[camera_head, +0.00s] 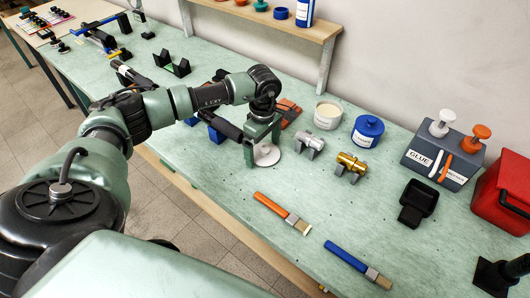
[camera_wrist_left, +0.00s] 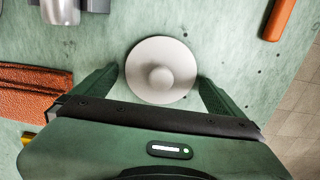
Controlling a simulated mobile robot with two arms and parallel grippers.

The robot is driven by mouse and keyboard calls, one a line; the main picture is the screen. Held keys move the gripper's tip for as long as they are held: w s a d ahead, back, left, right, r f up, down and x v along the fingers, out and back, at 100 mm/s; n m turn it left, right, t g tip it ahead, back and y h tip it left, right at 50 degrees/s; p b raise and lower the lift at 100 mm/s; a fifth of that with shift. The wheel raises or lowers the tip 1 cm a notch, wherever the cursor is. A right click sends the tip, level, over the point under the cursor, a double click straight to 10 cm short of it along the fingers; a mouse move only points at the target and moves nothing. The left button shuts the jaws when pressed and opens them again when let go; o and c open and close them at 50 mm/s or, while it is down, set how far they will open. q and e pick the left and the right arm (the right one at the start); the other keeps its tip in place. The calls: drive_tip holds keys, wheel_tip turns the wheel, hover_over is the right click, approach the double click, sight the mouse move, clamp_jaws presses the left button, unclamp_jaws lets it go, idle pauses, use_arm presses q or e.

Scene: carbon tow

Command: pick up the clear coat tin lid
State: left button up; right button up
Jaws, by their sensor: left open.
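The clear coat tin lid (camera_head: 267,156) is a pale grey-white disc with a round knob, lying on the green bench top. In the left wrist view the lid (camera_wrist_left: 147,57) lies knob up. My left gripper (camera_head: 262,143) is over the lid, pointing down, and hides part of it in the head view. In the left wrist view the open fingers of my left gripper (camera_wrist_left: 158,78) stand on either side of the lid, and I cannot tell whether they touch it. A cream-white tin (camera_head: 327,115) with a label stands behind, seemingly without a lid. My right gripper is not in view.
A silver clamp-like part (camera_head: 310,145) and a gold one (camera_head: 350,167) stand right of the lid. An orange brush (camera_head: 281,212) and a blue brush (camera_head: 358,263) lie nearer the front. A blue lidded pot (camera_head: 367,132) stands further right.

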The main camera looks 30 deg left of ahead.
use_arm(q)
drive_tip(key=c, duration=1.2)
drive_tip(key=shift+r, duration=0.1)
drive_tip(key=shift+c, duration=0.2)
